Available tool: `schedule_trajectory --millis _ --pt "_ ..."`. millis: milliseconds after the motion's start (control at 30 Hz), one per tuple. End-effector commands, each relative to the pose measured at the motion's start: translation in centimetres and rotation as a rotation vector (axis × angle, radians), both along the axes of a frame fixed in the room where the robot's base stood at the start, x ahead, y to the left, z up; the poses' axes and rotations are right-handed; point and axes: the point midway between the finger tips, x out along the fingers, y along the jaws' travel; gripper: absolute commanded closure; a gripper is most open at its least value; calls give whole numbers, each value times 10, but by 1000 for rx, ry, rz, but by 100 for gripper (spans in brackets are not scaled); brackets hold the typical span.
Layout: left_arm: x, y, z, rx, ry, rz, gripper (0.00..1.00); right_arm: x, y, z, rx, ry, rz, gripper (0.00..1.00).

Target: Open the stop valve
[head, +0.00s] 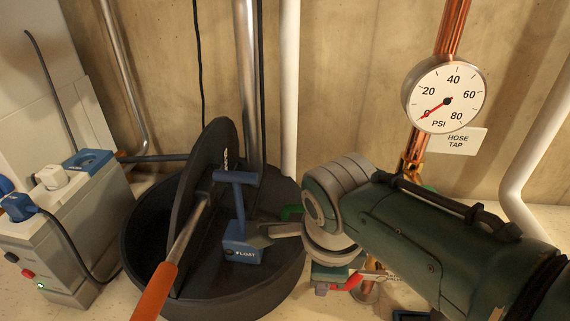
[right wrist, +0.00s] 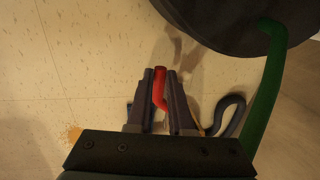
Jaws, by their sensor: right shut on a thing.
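The stop valve's red lever handle (right wrist: 160,88) sits between the two dark fingers of my right gripper (right wrist: 161,74) in the right wrist view. The gripper is shut on it. In the head view a bit of red handle (head: 353,282) shows below my right wrist, which hides most of the gripper and the valve body. A copper pipe (head: 452,28) runs down to the valve area. The round gauge (head: 446,95) on it has its red needle at about 0 PSI. A tag (head: 457,141) beside it reads "HOSE TAP". My left gripper is not in view.
A black round sump (head: 135,262) with a tilted lid (head: 207,150) and a blue float block (head: 243,250) stands left of my right arm. An orange-handled tool (head: 157,290) leans on it. A power box with plugs (head: 72,235) stands far left. A green hose (right wrist: 265,90) passes near the gripper.

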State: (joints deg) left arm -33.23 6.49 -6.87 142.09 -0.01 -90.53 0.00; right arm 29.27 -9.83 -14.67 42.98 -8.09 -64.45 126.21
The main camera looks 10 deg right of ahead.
Motion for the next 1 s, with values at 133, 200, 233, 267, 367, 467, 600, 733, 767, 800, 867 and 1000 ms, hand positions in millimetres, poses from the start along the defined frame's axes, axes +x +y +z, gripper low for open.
schedule_trajectory --millis 133,200,233,267,367,467,600,733,767,800,867,1000 --pt "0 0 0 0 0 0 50 -1 0 -1 -1 1 0 100" --pt "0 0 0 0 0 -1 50 -1 0 -1 -1 1 0 100" --pt "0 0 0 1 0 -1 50 -1 0 -1 -1 1 0 100" --pt "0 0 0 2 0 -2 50 -1 0 -1 -1 1 0 100" --pt "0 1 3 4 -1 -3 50 -1 -1 2 7 1 -1 100" --pt "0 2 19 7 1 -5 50 -3 -2 10 51 -6 -1 100" --pt "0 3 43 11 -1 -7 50 -4 -6 21 147 -32 -4 100" --pt "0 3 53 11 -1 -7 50 -4 -9 25 219 -57 -1 100" --pt "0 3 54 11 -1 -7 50 -4 -9 25 229 -61 -2 100" --pt "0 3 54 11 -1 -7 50 -4 -9 24 236 -65 -1 100" --pt "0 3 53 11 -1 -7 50 -3 -9 23 240 -68 0 100" --pt "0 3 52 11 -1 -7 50 -3 -9 22 240 -69 1 100"
